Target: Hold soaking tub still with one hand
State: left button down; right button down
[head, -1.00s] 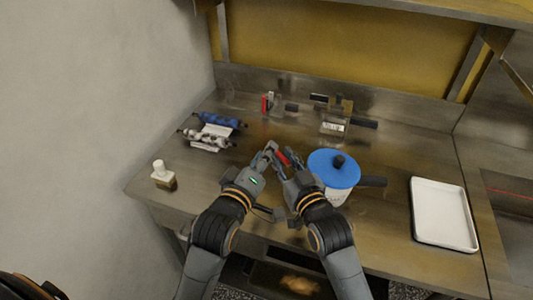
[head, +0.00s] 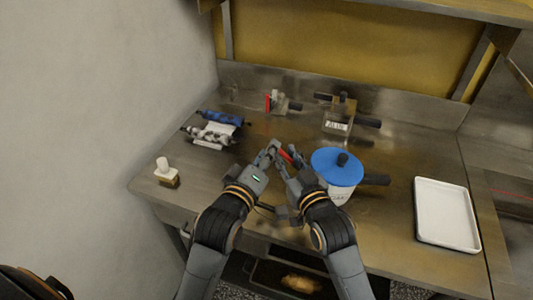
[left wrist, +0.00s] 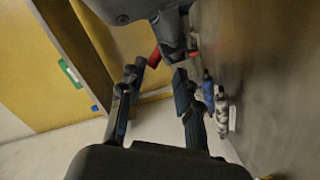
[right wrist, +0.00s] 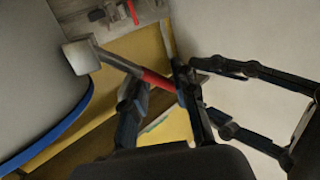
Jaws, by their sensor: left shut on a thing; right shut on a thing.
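Two vessels could be the soaking tub, and I cannot tell which: a pale round tub with a blue lid (head: 336,166) and a dark side handle, and a small labelled box (head: 337,124) with dark handles at the back. Neither is held. My right gripper (head: 290,160) is shut on a red-handled tool (right wrist: 155,79) with a flat metal head, left of the blue lid. My left gripper (head: 272,150) meets it close by. Red handle shows near its fingers in the left wrist view (left wrist: 155,57); its exact grip there is partly hidden.
Blue and grey rolls (head: 216,128) lie at the left. A small white-capped bottle (head: 166,172) stands near the left edge, a red-and-metal fixture (head: 278,101) at the back. A white tray (head: 446,215) lies at the right.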

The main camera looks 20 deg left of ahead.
pick_arm(q)
jog(key=c, duration=1.4)
grip_release()
jog(key=shift+s+a+f+g+y, duration=0.1)
jog(key=shift+a+f+g+y, duration=0.25)
jog(key=shift+a+f, duration=0.75)
jog(key=shift+d+r, duration=0.15)
jog(key=shift+r, duration=0.1)
jog(key=shift+s+r, duration=0.15)
jog(key=shift+s, duration=1.05)
jog(key=shift+s+r, duration=0.2)
jog(key=shift+s, duration=1.05)
jog(key=shift+s+r, duration=0.15)
jog(key=shift+s, duration=1.05)
